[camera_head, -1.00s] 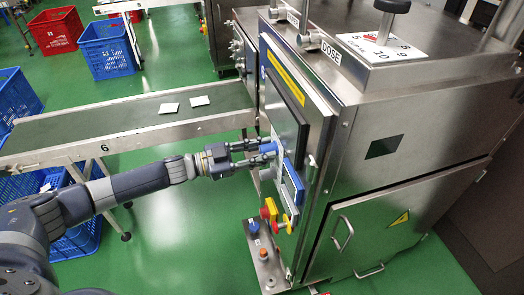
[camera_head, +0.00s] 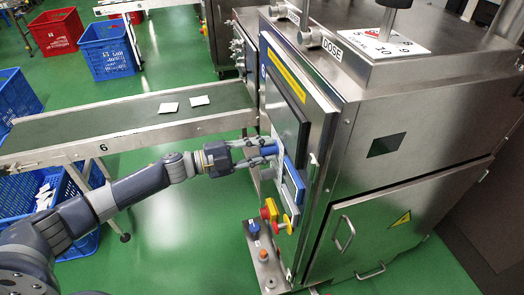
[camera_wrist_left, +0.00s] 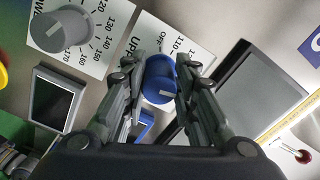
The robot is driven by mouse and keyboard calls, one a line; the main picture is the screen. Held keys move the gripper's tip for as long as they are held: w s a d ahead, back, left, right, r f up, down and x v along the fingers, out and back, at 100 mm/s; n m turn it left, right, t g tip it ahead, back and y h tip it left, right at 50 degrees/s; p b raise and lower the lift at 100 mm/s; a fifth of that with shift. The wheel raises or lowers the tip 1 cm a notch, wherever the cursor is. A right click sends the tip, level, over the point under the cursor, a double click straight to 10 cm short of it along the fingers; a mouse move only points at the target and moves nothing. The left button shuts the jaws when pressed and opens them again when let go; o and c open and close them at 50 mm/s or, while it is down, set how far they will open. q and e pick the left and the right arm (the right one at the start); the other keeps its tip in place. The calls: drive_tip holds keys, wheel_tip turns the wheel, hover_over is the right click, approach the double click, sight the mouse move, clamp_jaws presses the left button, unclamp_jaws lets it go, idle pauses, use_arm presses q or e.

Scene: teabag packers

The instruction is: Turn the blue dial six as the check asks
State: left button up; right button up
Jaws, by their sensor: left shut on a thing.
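The blue dial (camera_wrist_left: 159,82) is on the front panel of the steel machine, with a white scale plate (camera_wrist_left: 185,40) behind it that reads "UPP", "OFF" and "110". In the left wrist view it sits between the two fingers of my left gripper (camera_wrist_left: 155,75). My left gripper also shows in the head view (camera_head: 265,154), shut on the blue dial (camera_head: 269,150). The dial's pale pointer mark faces down and right in the wrist view. Much of the scale is hidden by the fingers. My right gripper is not in view.
A grey dial (camera_wrist_left: 62,30) with its own scale is beside it, above a small dark display (camera_wrist_left: 60,98). Below on the machine are a red and yellow switch (camera_head: 270,210) and a yellow-handled control (camera_head: 284,223). A conveyor (camera_head: 120,122) carries two white packets.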

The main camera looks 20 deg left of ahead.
use_arm(q)
drive_tip(key=shift+m+b, duration=0.3)
drive_tip(key=shift+m, duration=0.9)
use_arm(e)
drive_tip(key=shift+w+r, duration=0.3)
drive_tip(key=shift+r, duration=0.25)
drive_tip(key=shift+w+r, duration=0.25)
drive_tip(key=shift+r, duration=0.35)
use_arm(q)
drive_tip(key=o, duration=1.1)
drive_tip(key=v, duration=1.2)
